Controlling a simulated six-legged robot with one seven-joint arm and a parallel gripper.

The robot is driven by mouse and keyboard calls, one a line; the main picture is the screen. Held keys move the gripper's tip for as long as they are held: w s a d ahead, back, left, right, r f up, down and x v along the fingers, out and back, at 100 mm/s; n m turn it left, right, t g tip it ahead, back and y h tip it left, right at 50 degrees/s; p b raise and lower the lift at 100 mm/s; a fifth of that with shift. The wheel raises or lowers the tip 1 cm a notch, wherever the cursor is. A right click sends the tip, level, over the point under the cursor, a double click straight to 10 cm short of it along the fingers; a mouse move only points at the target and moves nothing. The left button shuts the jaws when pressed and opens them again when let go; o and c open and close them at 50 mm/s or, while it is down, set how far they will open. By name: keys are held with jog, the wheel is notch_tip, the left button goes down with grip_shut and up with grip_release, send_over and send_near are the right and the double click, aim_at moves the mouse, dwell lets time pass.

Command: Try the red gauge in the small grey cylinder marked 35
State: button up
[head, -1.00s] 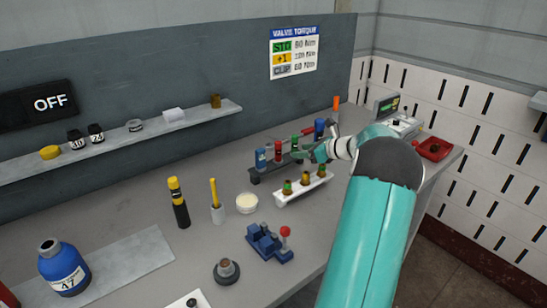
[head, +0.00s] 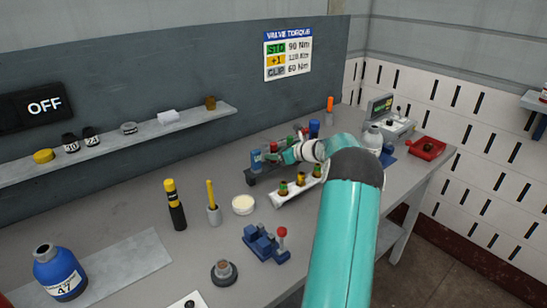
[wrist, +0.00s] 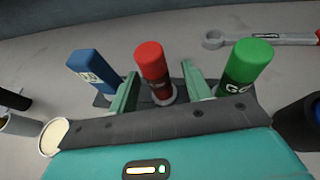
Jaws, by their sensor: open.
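The red gauge (wrist: 150,66) stands upright in a dark rack (wrist: 104,101), between a blue gauge (wrist: 90,72) and a green gauge (wrist: 245,64). My gripper (wrist: 160,90) is open, with one finger on each side of the red gauge; I cannot tell whether they touch it. In the head view the red gauge (head: 274,149) shows just left of my gripper (head: 284,156). A small grey cylinder (head: 373,138) stands behind my arm, partly hidden; its marking is not readable.
A white rack (head: 280,201) with several brass fittings stands in front of the gauge rack. A wrench (wrist: 265,39) lies behind the gauges. A cream-coloured round dish (head: 243,204), a blue fixture with a red knob (head: 264,243) and a red tray (head: 427,149) are on the bench.

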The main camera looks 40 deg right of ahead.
jog(key=x, duration=0.3)
jog(key=c, duration=1)
grip_shut()
jog(key=shift+r, duration=0.1)
